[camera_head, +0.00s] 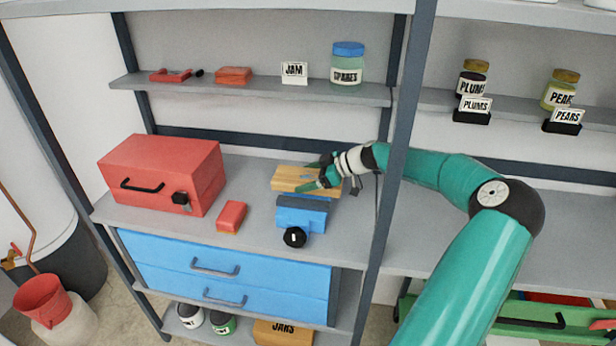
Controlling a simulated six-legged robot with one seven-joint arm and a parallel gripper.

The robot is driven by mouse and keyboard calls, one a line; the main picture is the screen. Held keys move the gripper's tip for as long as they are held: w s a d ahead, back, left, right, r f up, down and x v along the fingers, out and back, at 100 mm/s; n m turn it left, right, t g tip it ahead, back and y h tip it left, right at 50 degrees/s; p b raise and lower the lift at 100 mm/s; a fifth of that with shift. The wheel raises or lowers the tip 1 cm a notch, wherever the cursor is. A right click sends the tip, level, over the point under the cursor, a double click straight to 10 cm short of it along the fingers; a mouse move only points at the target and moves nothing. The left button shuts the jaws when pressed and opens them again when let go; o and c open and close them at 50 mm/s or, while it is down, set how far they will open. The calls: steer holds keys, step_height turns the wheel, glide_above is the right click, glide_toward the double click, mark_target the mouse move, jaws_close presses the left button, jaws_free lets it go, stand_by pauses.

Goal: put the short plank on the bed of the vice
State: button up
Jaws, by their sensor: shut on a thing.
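The short plank (284,182) is a pale yellow wooden block at the middle shelf, just behind the vice in the picture. My gripper (303,178) comes in from the right, its green fingers shut on the plank, one finger on the near side and one on the far side. The vice (300,215) is blue, with a black round knob (294,238) at its front. The plank's near edge shows right above the vice's back edge; I cannot tell whether it touches the vice or hangs over it.
A red toolbox (150,178) and a small red box (231,216) stand left on the same shelf (250,250). A dark rack post (395,170) rises close to my arm. An upper shelf (270,92) holds a labelled jar (347,65). Blue drawers (220,270) lie below.

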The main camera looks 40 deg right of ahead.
steer(key=shift+f, duration=0.4)
steer(key=o, duration=1.2)
steer(key=shift+c, duration=0.2)
steer(key=shift+r, duration=0.3)
steer(key=v, duration=1.2)
steer(key=shift+r, duration=0.25)
